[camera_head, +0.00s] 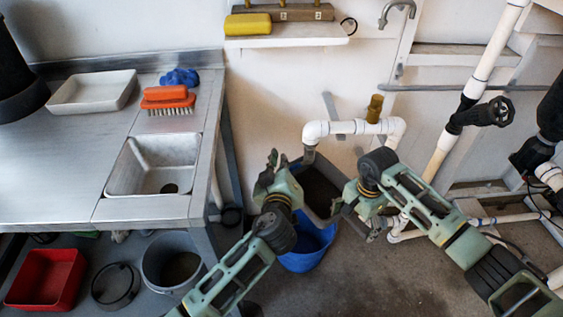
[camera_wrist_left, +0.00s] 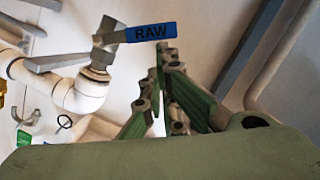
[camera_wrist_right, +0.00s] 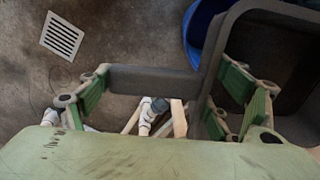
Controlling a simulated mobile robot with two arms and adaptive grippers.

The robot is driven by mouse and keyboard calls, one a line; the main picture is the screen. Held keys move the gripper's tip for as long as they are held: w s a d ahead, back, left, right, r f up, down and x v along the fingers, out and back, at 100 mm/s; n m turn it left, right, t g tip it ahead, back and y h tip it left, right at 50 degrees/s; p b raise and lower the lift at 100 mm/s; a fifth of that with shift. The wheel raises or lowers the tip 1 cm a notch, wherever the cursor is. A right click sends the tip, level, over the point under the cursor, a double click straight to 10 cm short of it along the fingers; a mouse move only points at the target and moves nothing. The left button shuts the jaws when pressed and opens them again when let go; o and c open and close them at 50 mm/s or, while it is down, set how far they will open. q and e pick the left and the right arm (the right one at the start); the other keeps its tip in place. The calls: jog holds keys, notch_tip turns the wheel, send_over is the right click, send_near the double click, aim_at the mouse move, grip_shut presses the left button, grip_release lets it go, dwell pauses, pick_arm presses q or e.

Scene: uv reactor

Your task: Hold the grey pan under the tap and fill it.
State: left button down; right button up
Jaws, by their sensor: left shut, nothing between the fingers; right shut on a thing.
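The grey pan (camera_head: 318,188) is below the tap (camera_head: 309,154) at the end of the white pipe, partly hidden by my grippers. In the right wrist view, the pan (camera_wrist_right: 268,45) shows at the upper right, with its handle (camera_wrist_right: 150,80) between the fingers. My right gripper (camera_head: 342,207) is shut on that handle. My left gripper (camera_head: 271,158) is shut and empty, left of the tap. In the left wrist view, its fingertips (camera_wrist_left: 162,52) are close to the blue lever marked RAW (camera_wrist_left: 150,32); contact is unclear. I see no water stream.
A blue bucket (camera_head: 308,250) stands on the floor under the pan. The steel bench with a sink (camera_head: 155,165) is at the left. White pipes (camera_head: 475,80) and a black valve wheel (camera_head: 492,112) are at the right. A shelf (camera_head: 290,40) is above.

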pick_arm(q)
jog(key=shift+d+f, duration=0.15)
jog(key=shift+f, duration=0.65)
jog(key=shift+r, duration=0.1)
jog(key=s+a+r, duration=0.4)
jog(key=s, duration=0.5)
jog(key=shift+s+r, duration=0.2)
jog(key=shift+s, duration=0.2)
jog(key=c, duration=2.5)
grip_release()
jog(key=shift+a, duration=0.1)
dwell(2.5)
